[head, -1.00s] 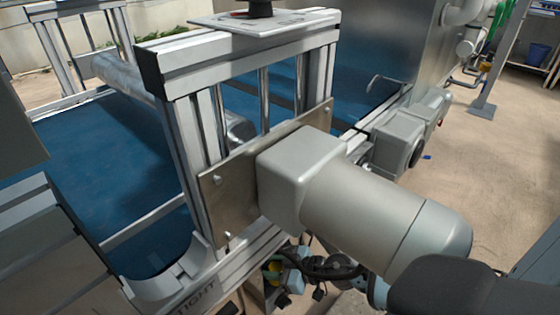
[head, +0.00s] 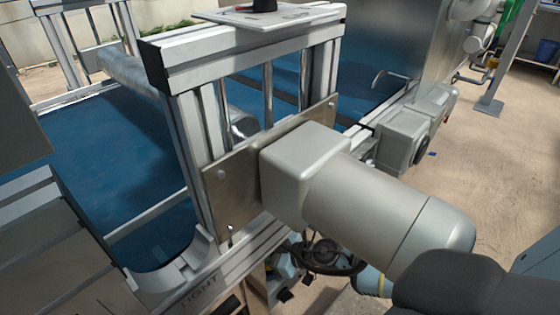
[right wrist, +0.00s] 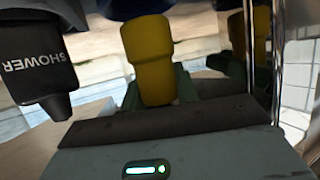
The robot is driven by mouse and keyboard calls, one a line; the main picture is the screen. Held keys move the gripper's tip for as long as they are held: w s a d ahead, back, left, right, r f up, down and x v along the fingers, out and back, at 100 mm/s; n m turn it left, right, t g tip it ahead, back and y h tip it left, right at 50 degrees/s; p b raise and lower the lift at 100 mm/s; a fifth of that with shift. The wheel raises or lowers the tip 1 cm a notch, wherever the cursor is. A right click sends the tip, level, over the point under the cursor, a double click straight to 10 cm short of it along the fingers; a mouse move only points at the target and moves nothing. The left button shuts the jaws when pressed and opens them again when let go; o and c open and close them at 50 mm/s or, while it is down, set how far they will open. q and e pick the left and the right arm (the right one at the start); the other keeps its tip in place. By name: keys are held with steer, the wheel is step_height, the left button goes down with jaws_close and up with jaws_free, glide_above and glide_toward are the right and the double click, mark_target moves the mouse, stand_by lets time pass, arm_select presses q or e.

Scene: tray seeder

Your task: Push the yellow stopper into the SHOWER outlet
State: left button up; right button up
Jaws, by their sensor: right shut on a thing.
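In the right wrist view, the yellow stopper (right wrist: 148,55) stands between the dark green fingers of my right gripper (right wrist: 157,90), which is shut on it. The black outlet (right wrist: 38,65) marked SHOWER, its lettering upside down, is at the left edge. Its narrower end points down in the picture. A gap shows between the outlet and the stopper, and they do not touch in this view. In the head view, neither the stopper nor the outlet can be made out; the grey motor covers much of the area. My left gripper is not in view.
A large grey motor (head: 370,205) juts from a metal plate (head: 235,180) on the conveyor frame. The blue belt (head: 110,170) runs behind it. In the right wrist view, shiny upright rods (right wrist: 279,60) stand close to the right of the gripper. Open floor lies at right.

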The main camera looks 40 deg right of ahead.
steer(key=shift+f, duration=0.35)
steer(key=shift+f+b, duration=0.4)
steer(key=shift+b, duration=0.05)
steer(key=shift+w+f+b, duration=0.1)
steer(key=shift+f+b, duration=0.2)
steer(key=shift+f, duration=0.1)
stand_by(0.8)
steer(key=shift+a+f, duration=0.1)
steer(key=shift+f, duration=0.2)
stand_by(0.5)
steer(key=shift+f, duration=0.35)
steer(key=o, duration=1)
steer(key=shift+o, duration=0.4)
